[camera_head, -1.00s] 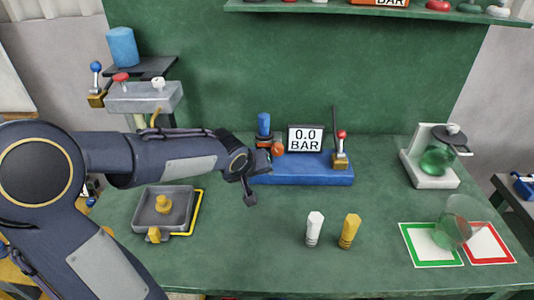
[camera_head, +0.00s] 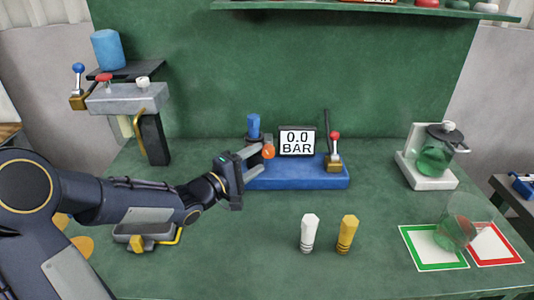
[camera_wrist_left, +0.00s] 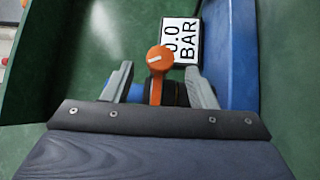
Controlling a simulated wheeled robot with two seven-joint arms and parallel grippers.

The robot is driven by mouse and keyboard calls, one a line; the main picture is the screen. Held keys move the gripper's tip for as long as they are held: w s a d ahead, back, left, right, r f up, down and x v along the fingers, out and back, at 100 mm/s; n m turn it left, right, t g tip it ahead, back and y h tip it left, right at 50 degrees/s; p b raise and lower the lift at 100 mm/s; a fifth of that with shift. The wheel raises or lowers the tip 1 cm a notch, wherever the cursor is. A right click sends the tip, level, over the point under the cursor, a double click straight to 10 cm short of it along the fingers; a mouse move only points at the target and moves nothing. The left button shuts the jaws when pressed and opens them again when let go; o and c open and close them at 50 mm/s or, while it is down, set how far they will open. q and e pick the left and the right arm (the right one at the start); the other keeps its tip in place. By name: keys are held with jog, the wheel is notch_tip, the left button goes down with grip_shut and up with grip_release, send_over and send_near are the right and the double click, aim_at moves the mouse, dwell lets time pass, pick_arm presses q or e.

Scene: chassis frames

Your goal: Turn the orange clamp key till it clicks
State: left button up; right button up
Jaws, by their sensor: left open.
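The orange clamp key (camera_head: 268,152) is at the left end of the blue base (camera_head: 300,180), beside a blue cylinder (camera_head: 254,125). In the left wrist view the orange key (camera_wrist_left: 159,60) has a round head with a white mark and stands between the two fingers. My left gripper (camera_head: 256,162) is open in front of it, and its fingers (camera_wrist_left: 160,82) sit on either side of the key, apart from it. The display (camera_head: 297,142) reads 0.0 BAR. My right gripper is not in view.
A red-topped lever (camera_head: 335,150) stands at the base's right end. A white plug (camera_head: 309,233) and a yellow plug (camera_head: 347,234) stand on the green table in front. A glass jar (camera_head: 435,155) in a white holder is at right. A shelf (camera_head: 370,11) spans the back wall.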

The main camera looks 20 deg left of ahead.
aim_at(264, 155)
pick_arm(q)
jog(key=x, duration=0.5)
jog(key=shift+w+d, duration=0.15)
jog(key=shift+w, duration=0.2)
